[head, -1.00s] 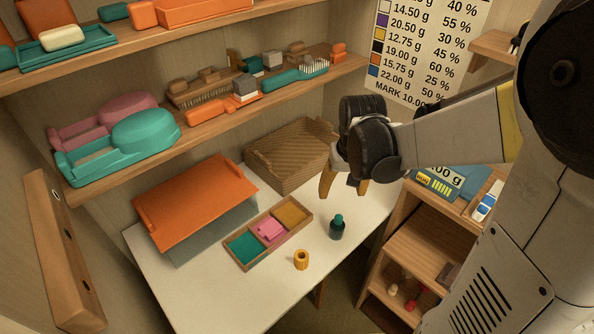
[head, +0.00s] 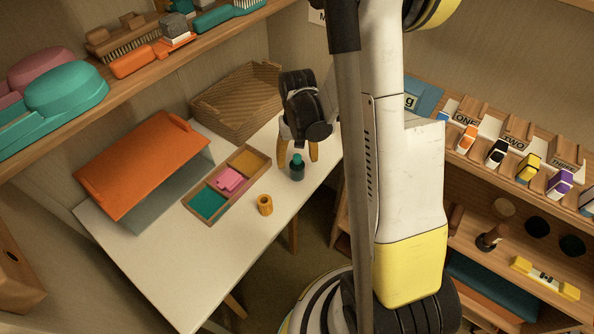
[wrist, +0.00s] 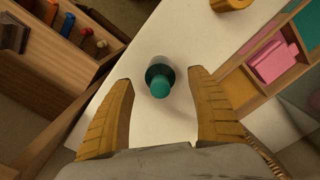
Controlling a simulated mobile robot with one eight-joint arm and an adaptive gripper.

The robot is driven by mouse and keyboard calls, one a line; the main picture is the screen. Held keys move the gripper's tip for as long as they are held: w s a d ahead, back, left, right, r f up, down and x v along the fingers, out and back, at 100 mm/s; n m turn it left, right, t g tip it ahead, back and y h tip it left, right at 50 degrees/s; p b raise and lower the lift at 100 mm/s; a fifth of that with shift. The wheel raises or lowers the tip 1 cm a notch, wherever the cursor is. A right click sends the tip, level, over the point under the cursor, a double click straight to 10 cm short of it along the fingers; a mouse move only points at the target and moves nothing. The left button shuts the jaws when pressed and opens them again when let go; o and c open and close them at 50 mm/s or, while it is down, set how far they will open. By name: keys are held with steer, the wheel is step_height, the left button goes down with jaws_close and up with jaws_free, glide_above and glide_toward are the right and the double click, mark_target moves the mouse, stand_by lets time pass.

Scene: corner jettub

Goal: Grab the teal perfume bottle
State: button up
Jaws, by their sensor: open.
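The teal perfume bottle (head: 297,168) stands upright on the white table near its right edge, with a dark body and a teal cap. It also shows in the wrist view (wrist: 160,78), seen from above. My gripper (head: 299,157) is above the bottle, fingers pointing down. In the wrist view my gripper (wrist: 158,88) is open, with one yellow finger on each side of the bottle's line. The bottle lies between and slightly beyond the fingertips. I see no contact.
An orange ribbed cylinder (head: 265,205) stands left of the bottle. A wooden divided tray (head: 187,206) holds teal, pink and yellow items. A wicker basket (head: 240,98) is behind. A shelf unit (head: 478,215) stands right, past a gap beside the table edge.

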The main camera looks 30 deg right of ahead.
mark_target(297, 165)
step_height(297, 165, down, 3)
steer(key=shift+f+b, duration=0.2)
steer(key=shift+b, duration=0.4)
steer(key=shift+r, duration=0.1)
steer(key=c, duration=1.4)
